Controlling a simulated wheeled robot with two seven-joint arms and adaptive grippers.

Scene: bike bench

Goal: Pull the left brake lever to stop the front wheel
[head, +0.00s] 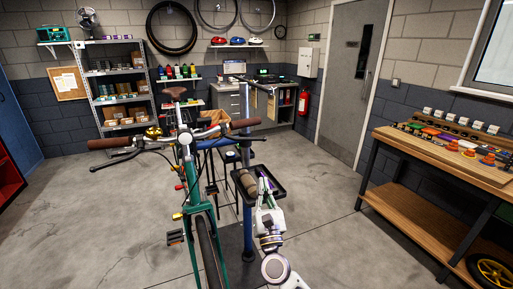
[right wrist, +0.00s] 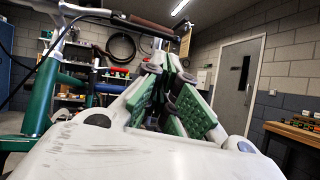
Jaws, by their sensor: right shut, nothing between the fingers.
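A green bike faces me in the head view, with its front wheel (head: 207,252) nearest. Its handlebar has a brown grip at picture left (head: 110,143) and one at picture right (head: 244,123). A dark brake lever (head: 115,161) hangs below the picture-left grip. My left gripper is out of view.
A black tray (head: 281,193) on a blue stand post (head: 247,220) is close beside my right gripper. A wooden workbench (head: 440,150) stands at the right. Shelves (head: 120,80) and a red extinguisher (head: 303,102) are at the back. Floor is clear left of the bike.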

